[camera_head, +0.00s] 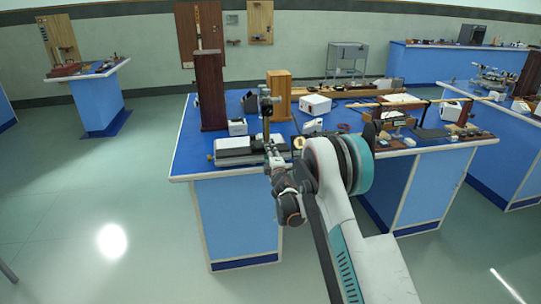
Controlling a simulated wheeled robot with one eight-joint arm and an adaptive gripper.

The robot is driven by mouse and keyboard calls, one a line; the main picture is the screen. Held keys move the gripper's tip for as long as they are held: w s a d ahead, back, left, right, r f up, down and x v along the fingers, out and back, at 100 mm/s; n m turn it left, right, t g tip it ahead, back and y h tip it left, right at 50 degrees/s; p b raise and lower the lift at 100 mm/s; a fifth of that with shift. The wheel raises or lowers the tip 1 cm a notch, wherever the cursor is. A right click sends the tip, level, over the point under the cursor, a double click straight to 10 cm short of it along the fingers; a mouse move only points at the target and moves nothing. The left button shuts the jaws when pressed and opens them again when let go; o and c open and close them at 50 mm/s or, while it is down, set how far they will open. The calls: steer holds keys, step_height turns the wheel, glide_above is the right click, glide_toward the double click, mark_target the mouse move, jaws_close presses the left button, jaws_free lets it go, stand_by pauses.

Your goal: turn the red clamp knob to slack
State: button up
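I cannot make out the red clamp knob for certain. A small dark red item (343,128) lies on the middle of the blue-topped bench, right of my gripper, too small to identify. My arm reaches up from the lower right over the bench's front edge.
The blue bench (190,150) carries a tall dark wood block (210,90), a light wood block (279,95), a grey-white instrument (235,147), a white box (315,104) and a long brass rod (400,103). Other benches stand left, right and behind. Floor is clear at left.

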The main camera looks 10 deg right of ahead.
steer(key=shift+n, duration=0.5)
steer(key=o, duration=1.1)
steer(key=s, duration=1.2)
